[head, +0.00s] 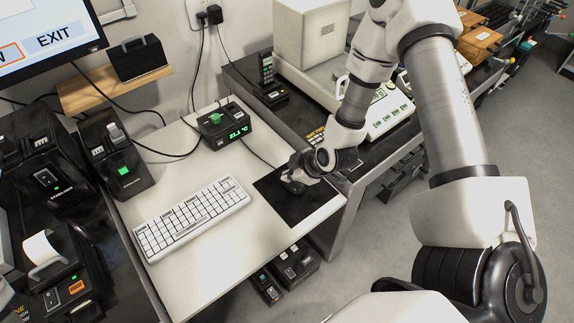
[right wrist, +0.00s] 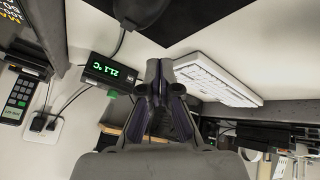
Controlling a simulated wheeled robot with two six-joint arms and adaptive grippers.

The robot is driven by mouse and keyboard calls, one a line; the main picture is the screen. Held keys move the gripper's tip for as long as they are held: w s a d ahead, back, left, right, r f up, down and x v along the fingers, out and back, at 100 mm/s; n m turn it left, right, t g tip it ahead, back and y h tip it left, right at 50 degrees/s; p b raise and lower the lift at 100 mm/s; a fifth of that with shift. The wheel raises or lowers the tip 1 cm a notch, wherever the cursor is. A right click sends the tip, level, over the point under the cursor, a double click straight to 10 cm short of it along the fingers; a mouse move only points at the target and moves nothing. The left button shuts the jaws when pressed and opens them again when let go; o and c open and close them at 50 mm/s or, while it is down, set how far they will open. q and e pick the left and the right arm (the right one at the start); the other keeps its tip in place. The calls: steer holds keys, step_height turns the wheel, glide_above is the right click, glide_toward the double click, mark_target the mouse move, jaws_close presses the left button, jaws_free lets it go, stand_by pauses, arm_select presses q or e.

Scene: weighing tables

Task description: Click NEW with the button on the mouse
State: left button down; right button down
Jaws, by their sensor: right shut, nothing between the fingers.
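The dark mouse (head: 292,187) is on the black mouse pad (head: 314,207) at the right end of the white desk, mostly covered by my right gripper (head: 298,174) in the head view. In the right wrist view the mouse (right wrist: 142,12) is at the top edge, partly cut off. My right gripper (right wrist: 160,72) is shut and empty, close to the mouse; I cannot tell if it touches it. The monitor (head: 50,38) at top left shows EXIT and part of an orange-outlined button, whose label is cut off. My left gripper is out of view.
A white keyboard (head: 191,217) lies left of the pad; it also shows in the right wrist view (right wrist: 218,80). A black box with a green readout (head: 228,126) stands behind. A dark table with a white instrument (head: 385,112) is at the right.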

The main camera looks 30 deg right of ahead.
steer(key=w+d+r+n+t, duration=0.2)
steer(key=w+d+r+n, duration=0.1)
steer(key=w+r, duration=0.2)
steer(key=shift+d+r, duration=0.15)
steer(key=shift+r, duration=0.2)
steer(key=shift+f, duration=0.15)
step_height(320, 180, down, 8)
steer(key=b, duration=0.8)
steer(key=shift+r, duration=0.25)
steer(key=shift+f, duration=0.6)
steer(key=shift+f+b, duration=0.35)
steer(key=shift+f, duration=0.05)
